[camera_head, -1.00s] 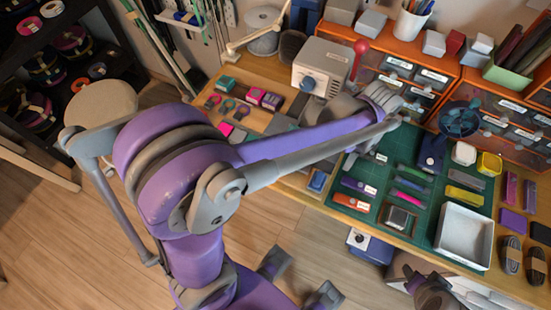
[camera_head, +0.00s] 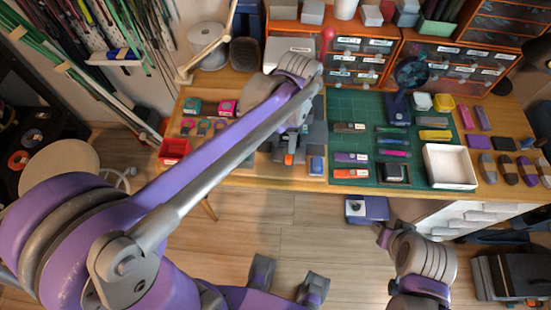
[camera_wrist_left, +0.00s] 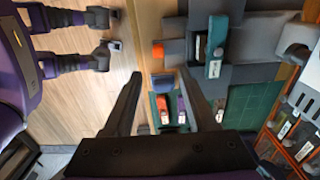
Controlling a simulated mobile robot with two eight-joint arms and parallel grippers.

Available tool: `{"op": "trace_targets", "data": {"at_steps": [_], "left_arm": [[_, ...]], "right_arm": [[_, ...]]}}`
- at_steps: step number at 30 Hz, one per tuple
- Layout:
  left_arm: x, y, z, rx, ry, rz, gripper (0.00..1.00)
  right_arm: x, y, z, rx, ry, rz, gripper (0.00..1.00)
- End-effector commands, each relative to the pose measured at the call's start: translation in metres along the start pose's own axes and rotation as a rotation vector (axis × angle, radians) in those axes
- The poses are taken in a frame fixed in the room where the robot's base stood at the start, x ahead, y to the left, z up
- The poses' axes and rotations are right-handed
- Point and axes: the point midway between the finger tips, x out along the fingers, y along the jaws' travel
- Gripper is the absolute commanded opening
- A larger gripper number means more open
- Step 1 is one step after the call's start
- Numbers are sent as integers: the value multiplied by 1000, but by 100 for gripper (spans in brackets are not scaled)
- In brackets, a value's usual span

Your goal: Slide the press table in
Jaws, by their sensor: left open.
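The press (camera_head: 290,50), a pale box with a red-knobbed lever (camera_head: 327,36), stands at the back of the bench, partly covered by my left arm. Grey flat parts (camera_head: 312,140), apparently the press table, show in front of it. An orange piece (camera_head: 288,159) is at their front edge. In the left wrist view, grey plates (camera_wrist_left: 255,65) carry dark and teal blocks (camera_wrist_left: 216,42), and the orange piece (camera_wrist_left: 158,50) is at their left. My left gripper (camera_wrist_left: 163,80) is open and empty, its fingers pointing toward the bench's front edge.
A green cutting mat (camera_head: 345,105) with small coloured items lies right of the press, with a white tray (camera_head: 450,165) beyond. A red bin (camera_head: 174,150) stands at left. Orange drawer units (camera_head: 365,45) line the back. Floor in front of the bench is mostly clear.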

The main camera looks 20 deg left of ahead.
Motion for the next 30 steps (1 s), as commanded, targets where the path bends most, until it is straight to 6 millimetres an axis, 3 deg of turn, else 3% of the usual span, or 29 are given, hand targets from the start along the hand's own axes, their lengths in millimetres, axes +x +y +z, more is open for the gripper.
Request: {"op": "trace_targets", "data": {"at_steps": [8,21,30], "left_arm": [[4,0,0,0,0,0,57],[76,0,0,0,0,0,57],[104,0,0,0,0,0,57]], "right_arm": [[0,0,0,0,0,0,50],[7,0,5,0,-3,0,50],[10,0,7,0,-5,0,50]]}}
